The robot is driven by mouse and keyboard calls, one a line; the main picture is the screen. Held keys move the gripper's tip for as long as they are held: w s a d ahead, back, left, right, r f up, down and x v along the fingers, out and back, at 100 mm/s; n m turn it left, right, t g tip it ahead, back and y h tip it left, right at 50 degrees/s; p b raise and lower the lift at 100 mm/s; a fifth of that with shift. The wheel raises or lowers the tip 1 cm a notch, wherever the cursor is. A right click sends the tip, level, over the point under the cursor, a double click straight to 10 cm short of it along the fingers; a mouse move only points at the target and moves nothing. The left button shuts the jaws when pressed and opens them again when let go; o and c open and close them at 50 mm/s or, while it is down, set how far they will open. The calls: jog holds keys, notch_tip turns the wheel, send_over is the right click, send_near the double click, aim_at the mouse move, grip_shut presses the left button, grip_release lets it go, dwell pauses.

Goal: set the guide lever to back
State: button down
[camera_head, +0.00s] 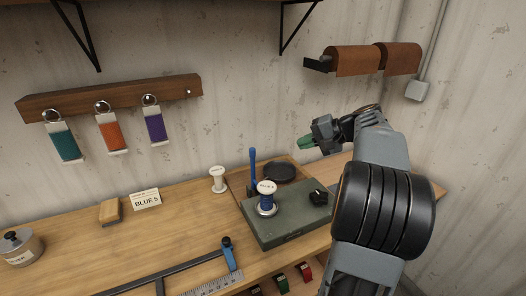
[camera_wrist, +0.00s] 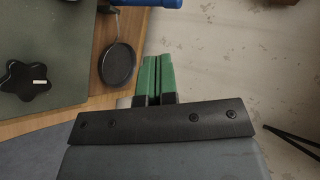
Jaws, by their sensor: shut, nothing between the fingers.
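A blue lever (camera_head: 253,165) stands nearly upright at the back left corner of a grey-green machine box (camera_head: 285,229) on the bench; I take it to be the guide lever. Part of a blue handle, likely the same lever, shows at the top edge of the wrist view (camera_wrist: 152,3). My gripper (camera_head: 302,144) is above and to the right of the lever, apart from it, near the wall. Its green fingers (camera_wrist: 154,76) are shut together with nothing between them.
A white spool (camera_head: 217,180) stands to the left. Brown rolls (camera_head: 358,61) hang on the wall above my gripper.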

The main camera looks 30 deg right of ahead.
jog(key=r+p+x, duration=0.1)
jog(key=p+x, duration=0.1)
jog(key=x, duration=1.1)
jog(key=shift+w+a+r, duration=0.25)
jog(key=shift+w+a, duration=0.3)
jog(key=shift+r, duration=0.15)
